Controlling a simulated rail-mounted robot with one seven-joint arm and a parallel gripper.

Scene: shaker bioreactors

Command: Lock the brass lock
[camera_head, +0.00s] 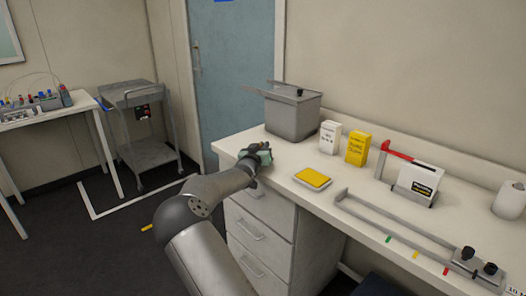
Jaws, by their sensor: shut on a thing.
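I cannot make out the brass lock in the head view. My arm reaches up from the bottom of the picture to the left end of the white counter (285,164). My gripper (263,153) is at the counter's left front edge, above the grey drawer unit (262,238). It is small and dark, with a greenish part at its end. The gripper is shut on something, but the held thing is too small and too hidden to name.
A grey bin (291,117) stands behind my gripper. A white box (330,138), a yellow box (358,148) and a yellow-topped tray (312,179) are to the right. A grey rail fixture (395,225) lies along the front edge. A cart (148,155) stands left.

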